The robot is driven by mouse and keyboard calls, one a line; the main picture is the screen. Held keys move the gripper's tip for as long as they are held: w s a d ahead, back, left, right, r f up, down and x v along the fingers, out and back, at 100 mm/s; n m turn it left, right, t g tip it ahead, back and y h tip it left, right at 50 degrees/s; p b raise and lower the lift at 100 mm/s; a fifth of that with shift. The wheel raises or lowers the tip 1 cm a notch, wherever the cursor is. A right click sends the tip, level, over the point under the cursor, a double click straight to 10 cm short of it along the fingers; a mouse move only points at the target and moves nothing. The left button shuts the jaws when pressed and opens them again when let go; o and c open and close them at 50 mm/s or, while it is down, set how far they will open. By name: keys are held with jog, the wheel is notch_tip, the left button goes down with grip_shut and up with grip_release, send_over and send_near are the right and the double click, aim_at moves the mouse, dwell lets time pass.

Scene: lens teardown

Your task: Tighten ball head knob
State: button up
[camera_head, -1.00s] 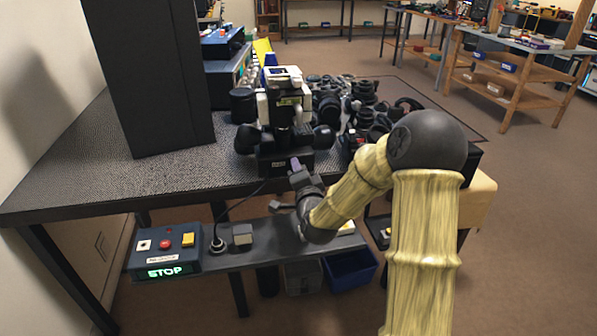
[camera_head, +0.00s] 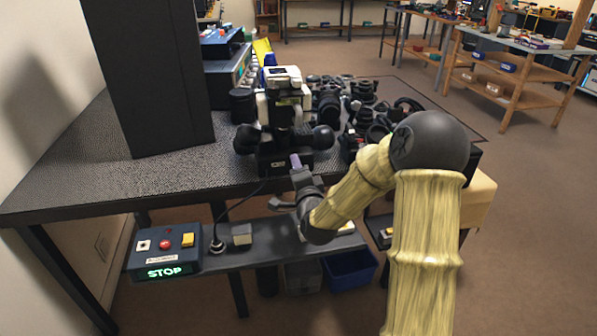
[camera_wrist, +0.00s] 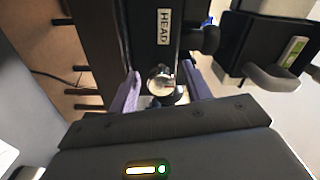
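The ball head stands on the dark textured bench as a black block (camera_head: 285,160) with round black knobs (camera_head: 247,138) on its sides. A black-and-white camera body (camera_head: 285,88) sits above it. My gripper (camera_head: 297,162) is at the front of the block. In the wrist view its purple fingers (camera_wrist: 161,75) stand apart on either side of the silver knob, with visible gaps. Whether the knob lies fully between the fingertips in depth is unclear.
A tall dark panel (camera_head: 150,75) stands at the left of the bench. Lenses and camera parts (camera_head: 360,105) crowd the bench to the right. A blue box with buttons and a lit STOP sign (camera_head: 166,271) sits on the low front shelf (camera_head: 270,252). Bare bench lies left of the ball head.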

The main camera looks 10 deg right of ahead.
jog(key=s+b, duration=0.4)
jog(key=s, duration=0.5)
jog(key=shift+s+d+f+b, duration=0.1)
jog(key=shift+b, duration=0.35)
jog(key=s+b, duration=0.8)
jog(key=b, duration=0.4)
jog(key=shift+p, duration=0.3)
